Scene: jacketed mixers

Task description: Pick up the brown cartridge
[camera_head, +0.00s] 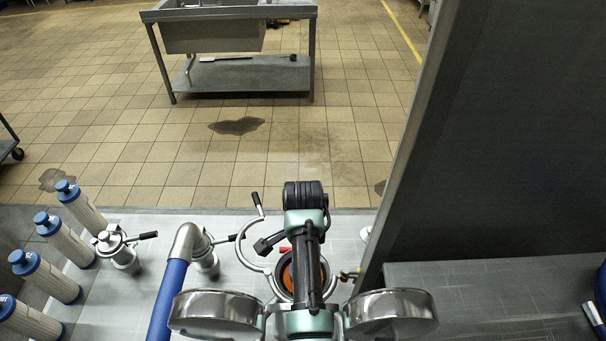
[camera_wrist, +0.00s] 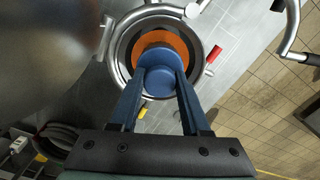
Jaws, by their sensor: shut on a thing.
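The brown cartridge shows from above as an orange-brown ring (camera_wrist: 180,47) with a blue knob (camera_wrist: 158,82) on top. It is inside a round metal housing (camera_wrist: 117,60) with a bright rim. My gripper (camera_wrist: 159,75) is shut on the blue knob, one blue finger on each side. In the head view, a strip of the brown cartridge (camera_head: 287,276) shows inside the housing, beside my arm. My arm hides the rest of it and my fingers there. The cartridge's lower body is hidden, and I cannot tell whether it is raised at all.
An open clamp ring with a black handle (camera_head: 257,200) stands by the housing. A red tab (camera_wrist: 214,54) is at its rim. Several pale cartridges with blue caps (camera_head: 66,188) stand at left, near metal fittings and a blue pipe (camera_head: 168,300). A tall grey panel (camera_head: 490,150) rises at right.

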